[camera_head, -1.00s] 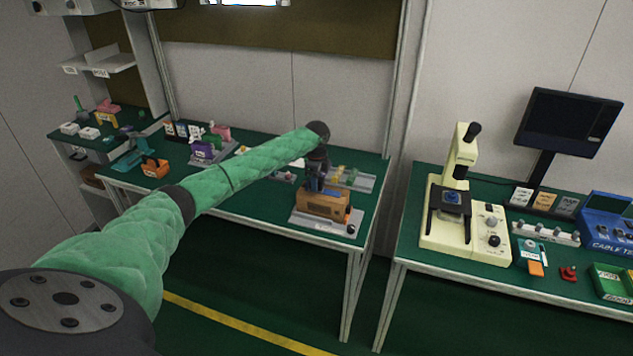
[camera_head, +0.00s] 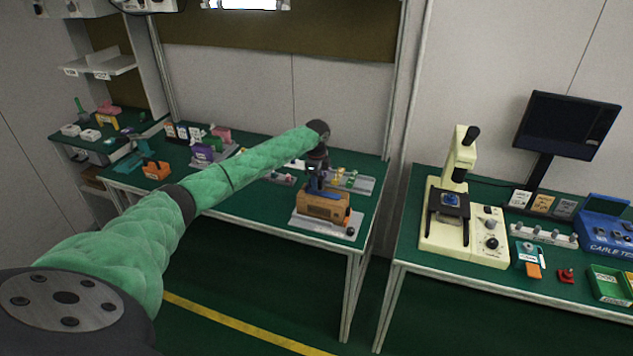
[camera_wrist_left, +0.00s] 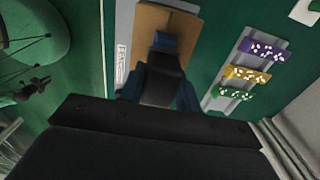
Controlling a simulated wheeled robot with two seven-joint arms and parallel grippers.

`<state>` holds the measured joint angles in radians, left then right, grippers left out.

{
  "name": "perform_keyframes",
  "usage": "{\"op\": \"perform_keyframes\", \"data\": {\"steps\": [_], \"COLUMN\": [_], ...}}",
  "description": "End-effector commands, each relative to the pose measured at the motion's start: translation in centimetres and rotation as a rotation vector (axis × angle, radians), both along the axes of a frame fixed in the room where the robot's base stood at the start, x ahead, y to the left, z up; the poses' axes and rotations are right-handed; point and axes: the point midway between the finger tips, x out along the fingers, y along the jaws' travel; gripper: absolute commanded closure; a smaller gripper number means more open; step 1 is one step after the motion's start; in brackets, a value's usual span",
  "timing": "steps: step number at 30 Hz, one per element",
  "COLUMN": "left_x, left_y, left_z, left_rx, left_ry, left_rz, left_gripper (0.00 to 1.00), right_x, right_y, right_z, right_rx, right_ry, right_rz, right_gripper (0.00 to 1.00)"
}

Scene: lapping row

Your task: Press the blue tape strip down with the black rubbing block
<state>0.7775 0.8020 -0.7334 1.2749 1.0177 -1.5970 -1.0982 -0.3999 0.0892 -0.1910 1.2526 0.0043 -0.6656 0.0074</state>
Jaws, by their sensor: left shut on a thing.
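The blue tape strip (camera_wrist_left: 166,42) lies on a tan-brown block (camera_wrist_left: 176,20) in the left wrist view. In the head view this tan-brown block (camera_head: 322,207) sits on a grey base plate (camera_head: 300,220) near the table's front right. My left gripper (camera_head: 315,187), with blue fingers, is over the block's top. In the left wrist view the gripper (camera_wrist_left: 160,92) is shut on the black rubbing block (camera_wrist_left: 163,78). The rubbing block overlaps the near part of the strip. I cannot tell whether it touches the strip. My right gripper is not in view.
A grey tray (camera_head: 352,181) with purple, yellow and green pieces lies behind the block. An orange caddy (camera_head: 156,170) and a purple item (camera_head: 203,153) stand further left. A cream microscope (camera_head: 460,220) stands on the separate right table, across a gap.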

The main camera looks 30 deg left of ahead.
Motion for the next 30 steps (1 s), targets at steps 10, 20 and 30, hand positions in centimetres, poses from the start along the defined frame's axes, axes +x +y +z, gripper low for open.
{"op": "perform_keyframes", "data": {"steps": [10, 20, 30], "left_x": [0.0, 0.0, 0.0], "left_y": [0.0, 0.0, 0.0], "left_z": [2.6, 4.7, 5.1], "left_rx": [0.000, 0.000, 0.000], "left_ry": [-0.001, -0.001, -0.001], "left_rz": [0.000, 0.000, 0.000], "left_gripper": [0.86, 0.86, 0.86], "right_x": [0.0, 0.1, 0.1], "right_y": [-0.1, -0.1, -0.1], "right_z": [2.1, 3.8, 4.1], "right_rx": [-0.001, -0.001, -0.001], "right_ry": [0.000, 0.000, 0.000], "right_rz": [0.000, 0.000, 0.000], "right_gripper": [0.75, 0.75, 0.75]}}
